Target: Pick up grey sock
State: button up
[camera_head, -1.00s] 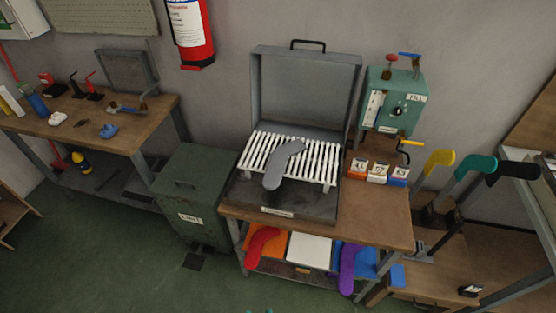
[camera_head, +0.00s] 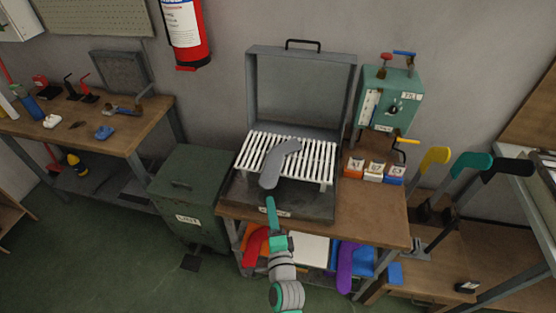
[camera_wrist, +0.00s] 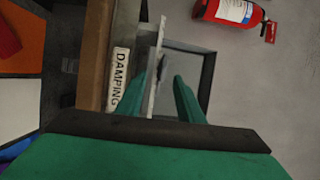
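The grey sock (camera_head: 278,165) lies across the white slatted rack (camera_head: 310,160) of the open grey box, its lower end hanging toward the front edge. My gripper (camera_head: 270,202) is in front of the box, just below the sock's near end, and apart from it in the picture. In the wrist view the two green fingers (camera_wrist: 161,78) stand apart, with nothing held between them. The rack's edge and a small grey shape show between and beyond the fingers; I cannot tell if that shape is the sock.
The raised lid (camera_head: 300,95) stands behind the rack. A green dispenser box (camera_head: 388,100) and several small labelled blocks (camera_head: 374,170) are to the right. A green bin (camera_head: 188,190) stands left. Red (camera_head: 254,243) and purple (camera_head: 347,268) socks hang from the lower shelf.

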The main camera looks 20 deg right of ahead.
aim_at(268, 181)
jog(key=x, duration=0.5)
jog(key=shift+d, duration=0.2)
jog(key=shift+r+x, duration=0.2)
jog(key=shift+x, duration=1.15)
jog(key=shift+r+x, duration=0.2)
jog(key=shift+x, duration=1.2)
jog(key=shift+d, duration=0.1)
jog(key=shift+s, duration=0.1)
grip_shut()
